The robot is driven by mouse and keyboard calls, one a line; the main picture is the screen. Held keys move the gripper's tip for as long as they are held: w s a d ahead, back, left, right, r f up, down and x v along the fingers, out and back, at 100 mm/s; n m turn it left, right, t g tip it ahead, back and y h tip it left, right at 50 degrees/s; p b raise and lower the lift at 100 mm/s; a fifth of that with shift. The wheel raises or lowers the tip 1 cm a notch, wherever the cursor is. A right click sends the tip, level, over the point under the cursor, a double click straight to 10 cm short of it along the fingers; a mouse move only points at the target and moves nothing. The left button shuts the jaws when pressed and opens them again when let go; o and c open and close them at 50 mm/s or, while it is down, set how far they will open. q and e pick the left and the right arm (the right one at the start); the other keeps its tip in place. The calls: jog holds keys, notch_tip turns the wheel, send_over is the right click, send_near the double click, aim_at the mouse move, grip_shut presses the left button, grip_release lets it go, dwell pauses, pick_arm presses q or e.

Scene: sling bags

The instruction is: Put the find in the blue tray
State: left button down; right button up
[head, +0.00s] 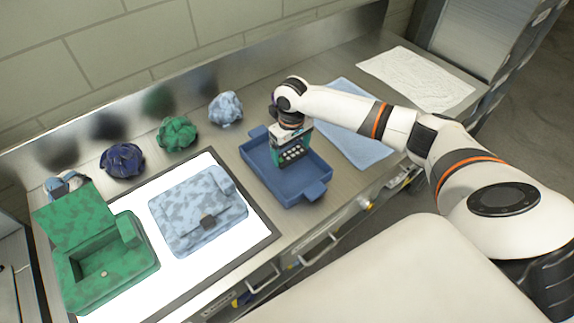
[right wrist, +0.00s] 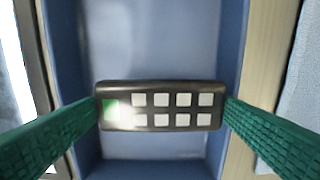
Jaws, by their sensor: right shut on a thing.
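A dark handheld device with pale square buttons and a green-lit patch (right wrist: 161,106) is between the green fingers of my right gripper (right wrist: 162,110). The device also shows in the head view (head: 292,154), below the right gripper (head: 291,142), which is shut on it. It is over the inside of the blue tray (head: 258,178), whose floor and walls also show in the right wrist view (right wrist: 215,50). I cannot tell whether the device touches the tray floor. My left gripper is not in view.
An open green bag (head: 105,262) and a closed light-blue bag (head: 190,212) are on a lit white panel (head: 240,247). Crumpled navy (head: 122,160), green (head: 177,133) and pale-blue (head: 226,108) bundles line the back. A blue cloth (head: 352,137) and a white cloth (head: 415,78) lie right.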

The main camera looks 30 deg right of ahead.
jog(key=o, duration=0.7)
jog(key=shift+r, duration=0.15)
jog(key=shift+r, duration=0.35)
notch_tip(320, 180, up, 11)
jog(key=shift+r+b, duration=0.1)
jog(key=shift+b, duration=1.05)
